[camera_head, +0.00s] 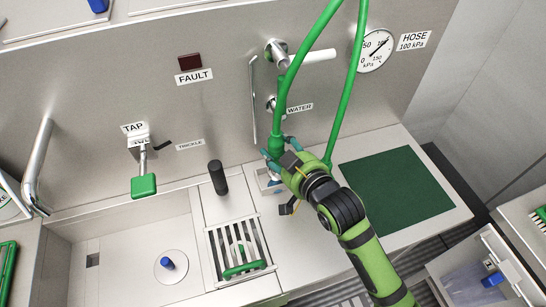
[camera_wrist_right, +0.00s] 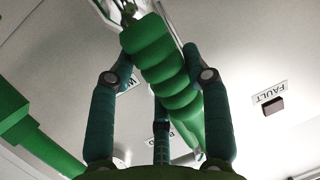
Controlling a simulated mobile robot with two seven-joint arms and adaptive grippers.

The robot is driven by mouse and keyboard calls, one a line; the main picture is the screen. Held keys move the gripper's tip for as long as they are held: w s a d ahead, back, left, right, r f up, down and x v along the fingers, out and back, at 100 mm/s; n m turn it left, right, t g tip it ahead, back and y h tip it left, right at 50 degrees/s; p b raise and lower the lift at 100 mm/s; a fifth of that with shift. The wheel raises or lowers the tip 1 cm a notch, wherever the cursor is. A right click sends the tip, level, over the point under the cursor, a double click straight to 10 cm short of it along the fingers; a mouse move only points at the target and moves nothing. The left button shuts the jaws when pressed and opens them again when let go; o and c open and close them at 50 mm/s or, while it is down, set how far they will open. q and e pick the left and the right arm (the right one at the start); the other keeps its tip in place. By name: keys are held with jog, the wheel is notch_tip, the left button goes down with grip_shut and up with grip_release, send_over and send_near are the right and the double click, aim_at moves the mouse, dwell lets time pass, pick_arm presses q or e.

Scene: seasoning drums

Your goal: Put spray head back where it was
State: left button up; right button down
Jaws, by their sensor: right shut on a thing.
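My right gripper (camera_head: 274,158) is shut on the green spray head (camera_head: 276,143), beside the wall below the WATER label (camera_head: 299,108). In the right wrist view its fingers (camera_wrist_right: 160,110) stand around the spray head's ribbed green grip (camera_wrist_right: 165,65). A green hose (camera_head: 303,60) runs up from the spray head. The lower end of the spray head is mostly hidden by the gripper. A metal fitting (camera_head: 271,103) sticks out of the wall just above it; I cannot tell if they touch. My left gripper is not in view.
A metal wall fitting with a white lever (camera_head: 318,56) is above. A pressure gauge (camera_head: 375,50) is at upper right. A slotted grate (camera_head: 220,262), a dark upright handle (camera_head: 217,177) and a sink (camera_head: 130,265) lie left. A dark green mat (camera_head: 395,190) lies right.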

jog(key=shift+w+a+f, duration=0.4)
jog(key=shift+w+a, duration=0.2)
jog(key=shift+a, duration=0.05)
jog(key=shift+a+f, duration=0.1)
jog(key=shift+f, duration=0.15)
notch_tip(320, 180, down, 3)
jog(key=shift+f+p, duration=0.15)
jog(key=shift+p, duration=0.2)
jog(key=shift+f, duration=0.2)
jog(key=shift+f, duration=0.15)
jog(key=c, duration=0.6)
grip_release()
jog(key=shift+f, duration=0.1)
